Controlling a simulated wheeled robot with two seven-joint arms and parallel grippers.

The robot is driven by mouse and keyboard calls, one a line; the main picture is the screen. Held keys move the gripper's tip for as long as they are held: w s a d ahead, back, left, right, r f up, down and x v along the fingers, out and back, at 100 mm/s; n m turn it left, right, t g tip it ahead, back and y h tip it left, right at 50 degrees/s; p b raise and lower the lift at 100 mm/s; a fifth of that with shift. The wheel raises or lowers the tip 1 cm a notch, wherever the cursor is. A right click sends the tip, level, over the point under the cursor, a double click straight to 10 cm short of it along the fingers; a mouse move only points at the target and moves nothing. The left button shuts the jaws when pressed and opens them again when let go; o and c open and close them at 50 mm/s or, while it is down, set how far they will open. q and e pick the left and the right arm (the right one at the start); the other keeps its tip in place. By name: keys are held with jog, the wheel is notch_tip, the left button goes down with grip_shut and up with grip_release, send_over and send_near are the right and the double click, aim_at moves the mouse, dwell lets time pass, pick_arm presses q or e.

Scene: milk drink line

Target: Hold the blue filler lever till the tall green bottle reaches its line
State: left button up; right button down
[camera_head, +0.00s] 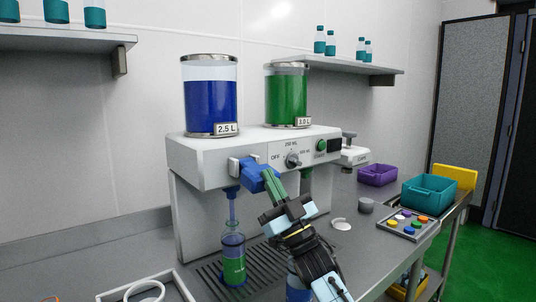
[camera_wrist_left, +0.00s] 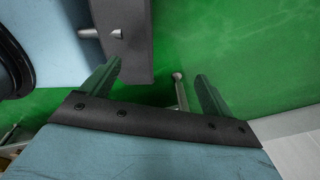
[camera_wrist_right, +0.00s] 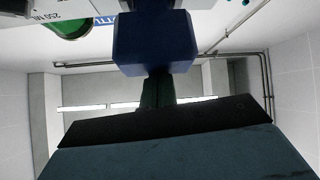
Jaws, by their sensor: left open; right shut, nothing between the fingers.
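The blue filler lever (camera_head: 252,174) is on the left front of the white filling machine. My right gripper (camera_head: 270,178) is shut with nothing between its fingers, and its tips are against the lever. In the right wrist view the blue lever (camera_wrist_right: 154,42) fills the space just beyond the shut fingertips (camera_wrist_right: 157,80). The bottle with a green label (camera_head: 234,262) stands upright under the blue nozzle (camera_head: 231,205), on the drip grate. Its liquid level and line are too small to read. My left gripper (camera_wrist_left: 158,82) is open and empty over green floor, outside the head view.
The machine (camera_head: 205,160) carries a blue tank (camera_head: 210,105) and a green tank (camera_head: 287,97). Another bottle (camera_head: 298,288) is partly hidden by my right arm. A teal bin (camera_head: 430,190), a purple bin (camera_head: 378,175) and a tray of coloured caps (camera_head: 432,228) are at the right.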

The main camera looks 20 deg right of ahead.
pick_arm(q)
jog(key=shift+a, duration=0.55)
pick_arm(e)
notch_tip(320, 180, up, 4)
jog(key=s+p, duration=0.2)
jog(key=p, duration=0.2)
pick_arm(q)
jog(key=shift+s+d+r+b, duration=0.25)
jog(key=shift+d+r+b, duration=0.5)
jog(key=shift+d+r, duration=0.5)
pick_arm(e)
jog(key=v, duration=1)
jog(key=shift+s, duration=0.3)
pick_arm(q)
jog(key=shift+d, duration=0.1)
pick_arm(e)
jog(key=shift+r, duration=0.1)
pick_arm(q)
jog(key=shift+d, duration=0.6)
